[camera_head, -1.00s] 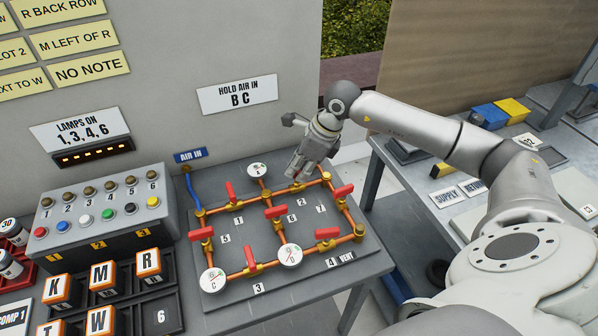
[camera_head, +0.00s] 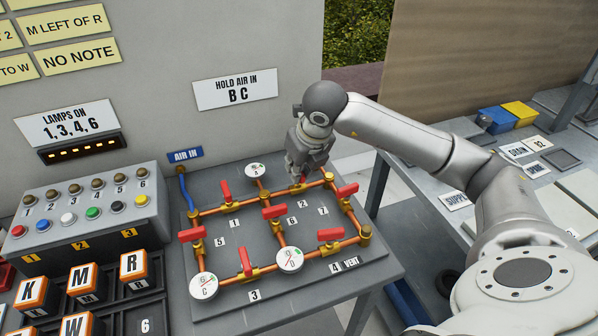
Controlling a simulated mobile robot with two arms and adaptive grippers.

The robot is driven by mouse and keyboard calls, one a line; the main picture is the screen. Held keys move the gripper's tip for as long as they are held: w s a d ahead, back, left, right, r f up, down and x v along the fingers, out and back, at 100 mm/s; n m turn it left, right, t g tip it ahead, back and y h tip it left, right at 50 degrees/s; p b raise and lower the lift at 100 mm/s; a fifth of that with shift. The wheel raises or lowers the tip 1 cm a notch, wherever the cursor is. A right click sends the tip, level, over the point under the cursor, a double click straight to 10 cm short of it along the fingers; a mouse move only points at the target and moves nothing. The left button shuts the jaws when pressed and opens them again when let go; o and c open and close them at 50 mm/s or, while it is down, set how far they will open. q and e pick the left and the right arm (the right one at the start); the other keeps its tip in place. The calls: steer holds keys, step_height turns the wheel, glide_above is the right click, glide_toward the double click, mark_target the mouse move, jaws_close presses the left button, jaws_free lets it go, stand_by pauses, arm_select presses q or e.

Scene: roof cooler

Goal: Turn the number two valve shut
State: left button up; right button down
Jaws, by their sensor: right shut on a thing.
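The number two valve (camera_head: 300,187) sits on the top run of copper pipe, just behind its "2" label (camera_head: 302,204). My right gripper (camera_head: 304,176) points down over this valve and is shut on its handle. The fingers hide most of the handle, so I cannot tell how it is turned. The valve belongs to a pipe board (camera_head: 225,290) with several red-handled valves and round gauges. My left gripper is not in view.
The red handles of valve one (camera_head: 226,191), valve six (camera_head: 274,212) and valve seven (camera_head: 347,190) stand nearby. Gauge A (camera_head: 255,171) is left of my gripper. A lamp button box (camera_head: 85,235) stands at left. A "HOLD AIR IN B C" sign (camera_head: 235,90) is on the wall.

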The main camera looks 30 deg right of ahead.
steer(key=shift+r+m, duration=0.1)
steer(key=shift+m, duration=0.5)
steer(key=c, duration=1.5)
jaws_free()
steer(key=v, duration=1.2)
steer(key=shift+w+a, duration=0.1)
steer(key=shift+a, duration=0.1)
